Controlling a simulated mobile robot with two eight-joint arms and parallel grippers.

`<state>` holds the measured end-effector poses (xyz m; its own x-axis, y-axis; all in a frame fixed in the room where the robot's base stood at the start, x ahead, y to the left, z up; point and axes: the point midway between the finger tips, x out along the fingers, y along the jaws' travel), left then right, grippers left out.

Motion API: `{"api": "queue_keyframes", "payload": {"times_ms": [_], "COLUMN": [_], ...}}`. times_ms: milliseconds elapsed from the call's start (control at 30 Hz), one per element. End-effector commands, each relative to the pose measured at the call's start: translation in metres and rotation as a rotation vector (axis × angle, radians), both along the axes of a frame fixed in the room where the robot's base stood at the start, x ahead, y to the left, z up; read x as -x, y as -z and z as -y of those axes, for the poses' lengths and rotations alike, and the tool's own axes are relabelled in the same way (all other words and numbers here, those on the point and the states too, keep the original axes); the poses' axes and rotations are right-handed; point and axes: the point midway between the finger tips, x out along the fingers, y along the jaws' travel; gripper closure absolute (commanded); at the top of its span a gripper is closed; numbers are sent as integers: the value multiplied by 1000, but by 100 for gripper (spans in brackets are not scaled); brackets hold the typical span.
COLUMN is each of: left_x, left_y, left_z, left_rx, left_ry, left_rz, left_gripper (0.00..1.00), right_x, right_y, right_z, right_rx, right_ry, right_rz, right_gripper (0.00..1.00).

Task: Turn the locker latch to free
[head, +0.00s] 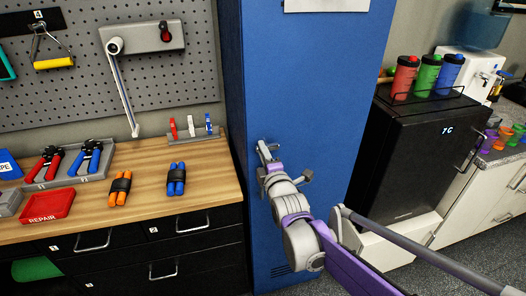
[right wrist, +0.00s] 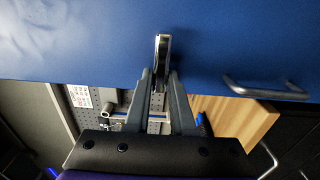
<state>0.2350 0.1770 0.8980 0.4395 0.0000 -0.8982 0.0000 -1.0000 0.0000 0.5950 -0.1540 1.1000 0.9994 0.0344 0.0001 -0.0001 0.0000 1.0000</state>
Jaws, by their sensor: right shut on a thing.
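The blue locker (head: 308,70) stands in the middle of the head view. Its metal latch (head: 265,146) is on the front face, partly hidden by my right gripper (head: 270,161). In the right wrist view the latch (right wrist: 162,48) is a narrow metal lever standing out between the two grey fingers. My right gripper (right wrist: 161,78) is shut on the latch, with a finger on each side. A metal handle (right wrist: 266,89) is on the same blue face, to the right of the gripper in the right wrist view. The latch's exact turn is hard to tell. My left gripper is not in view.
The wooden workbench (head: 225,178) is close left of the locker, holding orange grips (head: 120,188), blue grips (head: 176,179) and a red tray (head: 47,206). A black fridge (head: 405,150) with several bottles on top stands to the right.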

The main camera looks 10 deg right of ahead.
Motion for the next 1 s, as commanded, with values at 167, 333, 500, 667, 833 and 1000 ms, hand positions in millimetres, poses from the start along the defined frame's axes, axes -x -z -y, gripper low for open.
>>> {"api": "queue_keyframes", "payload": {"times_ms": [167, 333, 500, 667, 833, 1000], "left_x": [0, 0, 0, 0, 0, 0], "left_y": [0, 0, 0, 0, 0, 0], "left_z": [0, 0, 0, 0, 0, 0], "left_rx": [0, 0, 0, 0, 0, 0], "left_ry": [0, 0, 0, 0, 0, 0], "left_rz": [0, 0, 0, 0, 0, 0], "left_gripper": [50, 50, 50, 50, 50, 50], "right_x": [0, 0, 0, 0, 0, 3], "right_y": [0, 0, 0, 0, 0, 0], "right_z": [0, 0, 0, 0, 0, 0], "right_rx": [16, 18, 17, 17, 16, 15], "right_ry": [0, 0, 0, 0, 0, 0], "right_rz": [1, 1, 1, 1, 1, 1], "right_gripper": [100, 100, 76, 48, 48, 48]}}
